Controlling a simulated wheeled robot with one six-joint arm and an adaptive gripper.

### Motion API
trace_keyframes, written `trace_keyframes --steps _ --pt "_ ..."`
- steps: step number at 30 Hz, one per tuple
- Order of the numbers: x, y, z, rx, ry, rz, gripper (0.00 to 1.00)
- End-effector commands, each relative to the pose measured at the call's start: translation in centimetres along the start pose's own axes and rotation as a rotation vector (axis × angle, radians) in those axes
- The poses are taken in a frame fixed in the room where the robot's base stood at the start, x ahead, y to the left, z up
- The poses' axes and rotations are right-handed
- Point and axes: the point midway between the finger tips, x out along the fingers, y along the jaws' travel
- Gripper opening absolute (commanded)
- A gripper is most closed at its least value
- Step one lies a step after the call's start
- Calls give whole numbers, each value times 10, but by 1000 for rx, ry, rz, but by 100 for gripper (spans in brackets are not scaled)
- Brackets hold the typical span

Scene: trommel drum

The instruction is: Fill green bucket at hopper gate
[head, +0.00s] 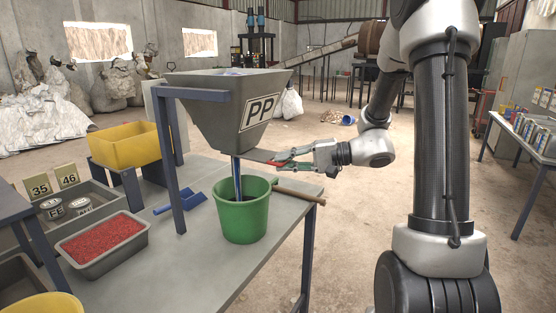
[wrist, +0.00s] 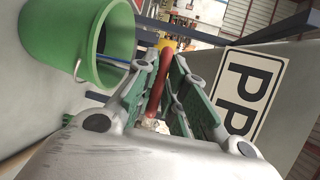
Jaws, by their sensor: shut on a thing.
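The grey hopper (head: 225,105) marked PP stands on a blue frame over the table. A flat gate plate (head: 257,155) sticks out to the right under its outlet. My gripper (head: 292,160) is shut on the red gate handle (wrist: 167,65) at the end of this plate. A narrow blue stream (head: 238,178) falls from the outlet into the green bucket (head: 243,222), which stands upright on the table below. The bucket also shows at the upper left in the wrist view (wrist: 62,38). Its fill level is hidden by its wall.
A blue scoop (head: 183,201), a tray of red granules (head: 106,240) and a yellow bin (head: 122,147) are on the left. A tool with a wooden handle (head: 300,194) lies behind the bucket. The table's front right is bare.

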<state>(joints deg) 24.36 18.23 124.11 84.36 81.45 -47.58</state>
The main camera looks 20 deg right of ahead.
Motion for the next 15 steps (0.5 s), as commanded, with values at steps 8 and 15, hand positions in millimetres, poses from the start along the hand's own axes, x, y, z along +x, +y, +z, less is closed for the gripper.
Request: trace_keyframes --steps 8,15 --pt "-13 7 6 5 0 11 0" --pt "-13 7 6 5 -1 9 32"
